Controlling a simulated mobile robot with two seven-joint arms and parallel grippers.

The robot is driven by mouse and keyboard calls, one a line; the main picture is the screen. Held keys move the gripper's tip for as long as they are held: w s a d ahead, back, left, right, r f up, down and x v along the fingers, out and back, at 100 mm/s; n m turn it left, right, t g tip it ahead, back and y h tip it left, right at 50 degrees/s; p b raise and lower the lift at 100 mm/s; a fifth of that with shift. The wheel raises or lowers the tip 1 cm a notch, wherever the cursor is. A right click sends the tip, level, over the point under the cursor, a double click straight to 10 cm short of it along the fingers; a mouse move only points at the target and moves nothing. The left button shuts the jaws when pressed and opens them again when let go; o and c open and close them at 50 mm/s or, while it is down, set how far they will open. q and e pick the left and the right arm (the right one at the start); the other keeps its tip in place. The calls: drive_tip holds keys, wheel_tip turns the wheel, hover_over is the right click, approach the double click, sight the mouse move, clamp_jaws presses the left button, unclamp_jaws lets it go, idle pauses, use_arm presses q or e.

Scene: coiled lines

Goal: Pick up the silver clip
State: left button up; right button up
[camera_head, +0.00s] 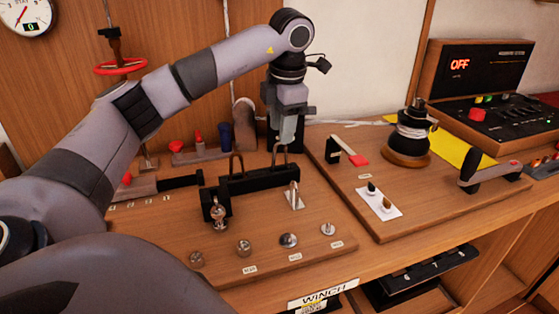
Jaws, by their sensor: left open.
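My left gripper (289,136) points down over the back of the left wooden board, its fingers just above and behind a black block (258,181). It is open; I see nothing held in it, though the fingers show almost edge-on. Two dark metal loops stand up from the block. A small silver piece that looks like a clip (294,196) stands on a pale base right of the block, in front of the gripper and apart from it. Another silver fitting (219,213) hangs at a black post left of it. I cannot tell for certain which is the silver clip. My right gripper is out of view.
Several metal knobs (288,240) line the board's front. A winch drum (408,135) with coiled line, a black handle (483,170) and a red-tipped lever (358,159) stand on the right board. A control box (490,80) reads OFF. A red wheel (120,67) is at left.

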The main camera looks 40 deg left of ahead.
use_arm(q)
drive_tip(key=f, duration=0.3)
drive_tip(key=a+f, duration=0.1)
drive_tip(key=f, duration=0.1)
drive_tip(key=shift+w+f, duration=0.15)
drive_tip(key=shift+f, duration=0.1)
drive_tip(key=shift+c, duration=0.3)
clamp_jaws()
drive_tip(key=shift+r, duration=0.15)
